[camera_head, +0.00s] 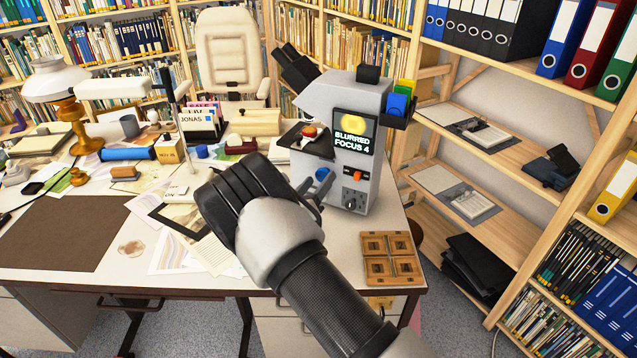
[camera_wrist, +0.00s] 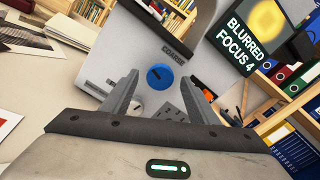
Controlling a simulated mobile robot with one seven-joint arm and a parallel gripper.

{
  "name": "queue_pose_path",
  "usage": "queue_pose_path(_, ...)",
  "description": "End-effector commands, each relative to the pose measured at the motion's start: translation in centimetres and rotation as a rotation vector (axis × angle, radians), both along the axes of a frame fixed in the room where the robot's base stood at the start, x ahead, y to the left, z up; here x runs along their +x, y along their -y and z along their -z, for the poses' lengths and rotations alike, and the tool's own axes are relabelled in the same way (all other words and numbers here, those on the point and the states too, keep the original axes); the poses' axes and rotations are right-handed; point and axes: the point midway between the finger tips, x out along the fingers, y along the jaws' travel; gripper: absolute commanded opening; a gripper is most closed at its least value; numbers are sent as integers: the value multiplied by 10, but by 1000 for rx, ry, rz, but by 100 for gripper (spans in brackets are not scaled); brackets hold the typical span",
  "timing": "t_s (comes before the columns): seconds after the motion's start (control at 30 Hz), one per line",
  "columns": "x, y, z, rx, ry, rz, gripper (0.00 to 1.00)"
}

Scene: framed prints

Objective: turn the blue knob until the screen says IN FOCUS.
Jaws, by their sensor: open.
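The grey microscope-like device (camera_head: 345,110) stands on the desk's right part. Its screen (camera_head: 354,133) reads "BLURRED FOCUS 4" beside a fuzzy yellow disc; the screen also shows in the wrist view (camera_wrist: 252,40). The blue knob (camera_head: 322,174) is on the device's lower front. In the wrist view the blue knob (camera_wrist: 160,76) sits under the word "COARSE", with a dark mark on its face. My gripper (camera_wrist: 160,100) is open and empty. Its fingers point at the device's face, and the knob shows in the gap between them. I cannot tell whether either finger touches it.
A wooden slide tray (camera_head: 390,257) lies at the desk's front right. Papers and small items crowd the desk to the left. Shelves (camera_head: 490,160) stand at right.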

Motion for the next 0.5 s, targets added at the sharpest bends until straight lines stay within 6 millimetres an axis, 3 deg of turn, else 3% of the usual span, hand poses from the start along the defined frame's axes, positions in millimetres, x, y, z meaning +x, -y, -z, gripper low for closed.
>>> queue_pose_path(0.37,8,3,0,0,0,0,54)
queue_pose_path(0.5,8,3,0,0,0,0,36)
